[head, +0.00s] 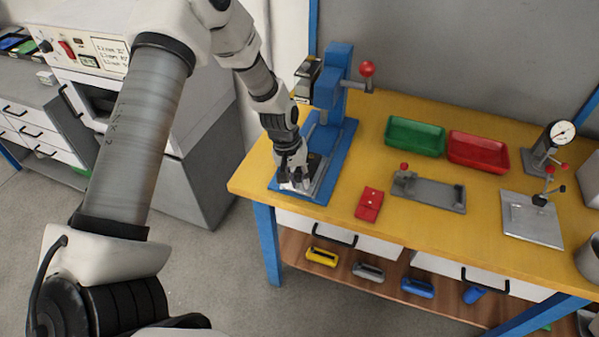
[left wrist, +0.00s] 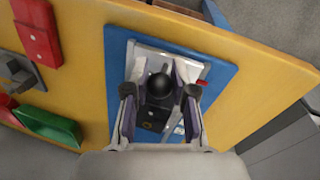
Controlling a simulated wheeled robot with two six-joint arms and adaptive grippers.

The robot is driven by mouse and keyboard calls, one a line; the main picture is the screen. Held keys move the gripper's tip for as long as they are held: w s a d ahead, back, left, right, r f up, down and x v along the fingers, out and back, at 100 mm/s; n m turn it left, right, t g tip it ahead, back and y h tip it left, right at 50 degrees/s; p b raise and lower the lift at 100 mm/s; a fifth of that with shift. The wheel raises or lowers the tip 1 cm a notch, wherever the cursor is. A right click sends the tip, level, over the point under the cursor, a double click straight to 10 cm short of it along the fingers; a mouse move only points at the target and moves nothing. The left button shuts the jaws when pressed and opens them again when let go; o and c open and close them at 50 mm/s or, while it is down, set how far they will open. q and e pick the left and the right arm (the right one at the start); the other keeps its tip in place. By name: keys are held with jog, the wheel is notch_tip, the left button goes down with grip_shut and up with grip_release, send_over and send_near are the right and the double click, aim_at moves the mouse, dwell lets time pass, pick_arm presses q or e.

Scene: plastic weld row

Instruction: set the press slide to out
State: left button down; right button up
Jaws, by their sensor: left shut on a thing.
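The blue press (head: 339,80) stands at the table's left end, with a red-balled lever on its right side. Its silver slide (head: 322,181) lies on the blue base plate, at the end toward me. My left gripper (head: 294,180) is down over the slide and hides part of it. In the left wrist view the left gripper (left wrist: 159,92) is shut on the slide's black round knob (left wrist: 159,84), with one finger on each side. The slide (left wrist: 150,54) also shows there on the blue base plate (left wrist: 222,68). My right gripper is in neither view.
A red control box (head: 369,204) and a grey fixture (head: 430,192) stand right of the press. Behind them are a green bin (head: 415,137) and a red bin (head: 478,151). A dial gauge (head: 562,133) stands farther right. The table's left edge is close to the base plate.

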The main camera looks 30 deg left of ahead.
pick_arm(q)
jog(key=shift+s+f, duration=0.2)
jog(key=c, duration=0.9)
grip_release()
jog(key=shift+c, duration=0.2)
jog(key=shift+w+r, duration=0.1)
jog(key=shift+r, duration=0.05)
notch_tip(320, 180, up, 12)
jog(key=s+a, duration=0.1)
jog(key=a, duration=0.1)
jog(key=shift+f, duration=0.25)
